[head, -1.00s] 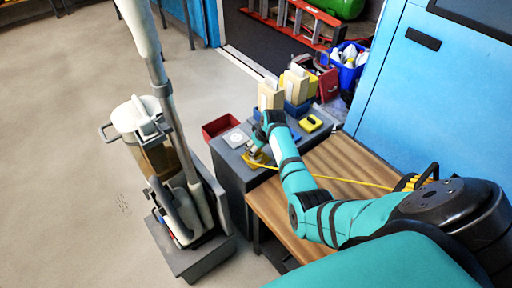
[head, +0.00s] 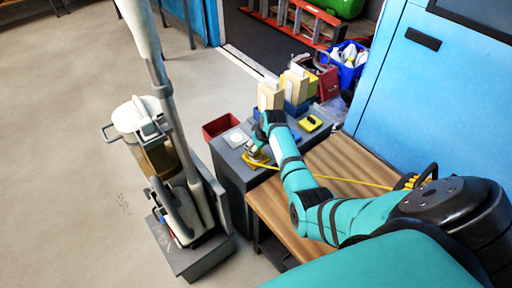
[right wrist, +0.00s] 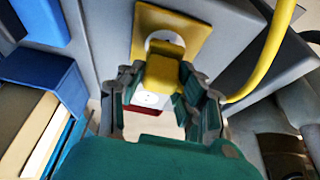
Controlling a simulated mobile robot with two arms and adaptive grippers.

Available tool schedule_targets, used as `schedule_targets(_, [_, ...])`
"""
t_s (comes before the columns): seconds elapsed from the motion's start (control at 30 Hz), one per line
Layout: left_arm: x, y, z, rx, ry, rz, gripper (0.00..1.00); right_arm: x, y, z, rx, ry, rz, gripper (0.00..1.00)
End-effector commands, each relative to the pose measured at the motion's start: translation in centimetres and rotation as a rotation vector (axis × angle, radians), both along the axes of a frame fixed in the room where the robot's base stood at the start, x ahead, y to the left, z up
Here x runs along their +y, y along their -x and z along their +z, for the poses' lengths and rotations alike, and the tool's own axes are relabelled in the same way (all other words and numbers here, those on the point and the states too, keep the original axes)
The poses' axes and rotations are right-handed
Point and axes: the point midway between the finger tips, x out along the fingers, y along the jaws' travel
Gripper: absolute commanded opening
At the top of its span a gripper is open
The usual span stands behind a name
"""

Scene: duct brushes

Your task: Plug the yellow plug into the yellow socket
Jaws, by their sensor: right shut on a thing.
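The yellow plug (right wrist: 162,74) is between the fingers of my right gripper (right wrist: 163,103) in the right wrist view, and the gripper is shut on it. The yellow socket (right wrist: 194,29) is a yellow plate with a white round face, just beyond the plug. The plug overlaps the lower part of that face; I cannot tell whether its pins are in. A yellow cord (right wrist: 266,62) curves down at the right. In the head view my right gripper (head: 256,155) is at the grey box's near side, and the cord (head: 352,181) runs back over the bench. My left gripper is not in view.
The grey box (head: 232,166) adjoins the wooden bench (head: 345,160). On the box are a white plate (head: 237,137), cartons (head: 270,97) and a yellow-and-black item (head: 311,122). A vacuum cleaner (head: 160,150) stands left of it. The floor further left is clear.

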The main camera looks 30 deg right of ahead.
Motion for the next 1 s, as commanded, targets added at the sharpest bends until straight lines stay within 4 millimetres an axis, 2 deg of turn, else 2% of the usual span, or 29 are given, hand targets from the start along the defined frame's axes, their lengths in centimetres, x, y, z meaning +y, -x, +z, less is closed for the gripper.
schedule_targets(0.6, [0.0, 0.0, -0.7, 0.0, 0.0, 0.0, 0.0, 0.0, 0.0, -1.2, 0.001, 0.0, 0.0, 0.06])
schedule_targets(0.63, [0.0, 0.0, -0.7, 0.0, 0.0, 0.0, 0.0, 0.0, 0.0, -1.1, 0.0, 0.0, 0.0, 0.37])
schedule_targets(0.83, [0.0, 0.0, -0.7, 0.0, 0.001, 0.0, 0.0, 0.0, 0.0, -1.1, 0.0, -0.001, 0.0, 0.61])
schedule_targets(1.0, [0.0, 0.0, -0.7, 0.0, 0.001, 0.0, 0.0, 0.0, 0.0, -1.1, 0.0, -0.001, 0.0, 0.61])
